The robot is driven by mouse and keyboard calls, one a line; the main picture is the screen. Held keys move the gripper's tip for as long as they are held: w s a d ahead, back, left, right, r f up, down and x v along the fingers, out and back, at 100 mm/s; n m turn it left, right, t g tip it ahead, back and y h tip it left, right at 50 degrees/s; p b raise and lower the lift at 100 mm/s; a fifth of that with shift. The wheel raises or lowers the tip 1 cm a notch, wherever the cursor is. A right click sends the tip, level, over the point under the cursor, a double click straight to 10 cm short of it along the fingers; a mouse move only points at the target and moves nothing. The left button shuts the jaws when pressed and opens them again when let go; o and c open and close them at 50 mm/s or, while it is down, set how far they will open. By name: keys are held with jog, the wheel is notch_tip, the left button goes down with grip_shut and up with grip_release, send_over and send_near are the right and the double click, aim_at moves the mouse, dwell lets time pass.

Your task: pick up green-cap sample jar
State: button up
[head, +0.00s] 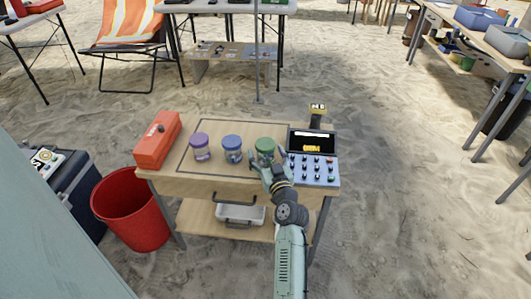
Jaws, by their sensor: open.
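The green-cap sample jar (265,146) stands upright on the wooden table, the rightmost of three jars in a row. Its lower part is partly hidden by my gripper. My gripper (265,166) is open at the near side of this jar, with its fingers low by the jar's body. I cannot tell whether the fingers touch the jar or reach around it. The blue-cap jar (232,146) stands just to the left, and the purple-cap jar (200,146) stands farther left. Both are upright.
A device with a dark screen and knobs (314,168) sits close right of the green-cap jar. A red toolbox (157,141) lies at the table's left end. A red bucket (131,213) stands on the sand at left. The wooden table (190,187) has bare room behind the jars.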

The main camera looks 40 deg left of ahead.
jog(key=c, duration=1.4)
jog(key=shift+r, duration=0.1)
